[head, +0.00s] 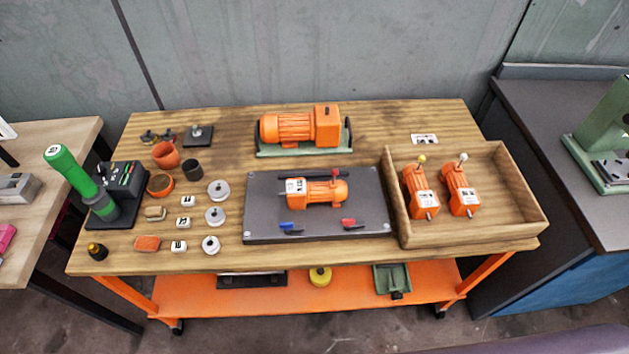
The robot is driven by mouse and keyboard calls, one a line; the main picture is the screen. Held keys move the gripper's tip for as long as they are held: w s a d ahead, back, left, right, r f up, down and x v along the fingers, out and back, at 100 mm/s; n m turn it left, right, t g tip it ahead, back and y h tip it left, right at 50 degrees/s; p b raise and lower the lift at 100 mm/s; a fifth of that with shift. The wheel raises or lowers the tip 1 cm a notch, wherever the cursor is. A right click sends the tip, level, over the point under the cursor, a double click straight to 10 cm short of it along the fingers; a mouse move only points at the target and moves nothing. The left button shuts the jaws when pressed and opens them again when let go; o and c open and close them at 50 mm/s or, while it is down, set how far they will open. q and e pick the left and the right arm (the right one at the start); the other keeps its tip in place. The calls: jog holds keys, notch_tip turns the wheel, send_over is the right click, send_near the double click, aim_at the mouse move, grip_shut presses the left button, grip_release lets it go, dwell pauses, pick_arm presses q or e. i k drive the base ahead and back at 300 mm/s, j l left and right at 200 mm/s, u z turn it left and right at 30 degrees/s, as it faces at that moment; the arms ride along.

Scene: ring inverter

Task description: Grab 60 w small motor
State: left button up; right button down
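Two small orange motors stand side by side in the wooden tray on the right of the workbench. The left one (421,187) has a yellow tip at its top, and the right one (460,188) has a white tip. Both carry white labels too small to read, so I cannot tell which is the 60 W one. Another small orange motor (322,193) lies on the dark plate at the bench's middle, with a white label at its left end. A larger orange motor (295,128) sits on a green base behind it. Neither of my grippers is in view.
The wooden tray (522,211) has free room on its right side. The dark plate (262,222) also holds blue and red clips. Discs, blocks and cups fill the bench's left, beside a green-handled tool (72,172). A dark cabinet (533,115) stands right.

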aim_at(297, 191)
jog(key=k+l+u, duration=0.2)
jog(key=l, duration=0.2)
jog(key=l+u, duration=0.2)
jog(key=l, duration=0.25)
jog(key=k+l+u, duration=0.2)
jog(key=l, duration=0.15)
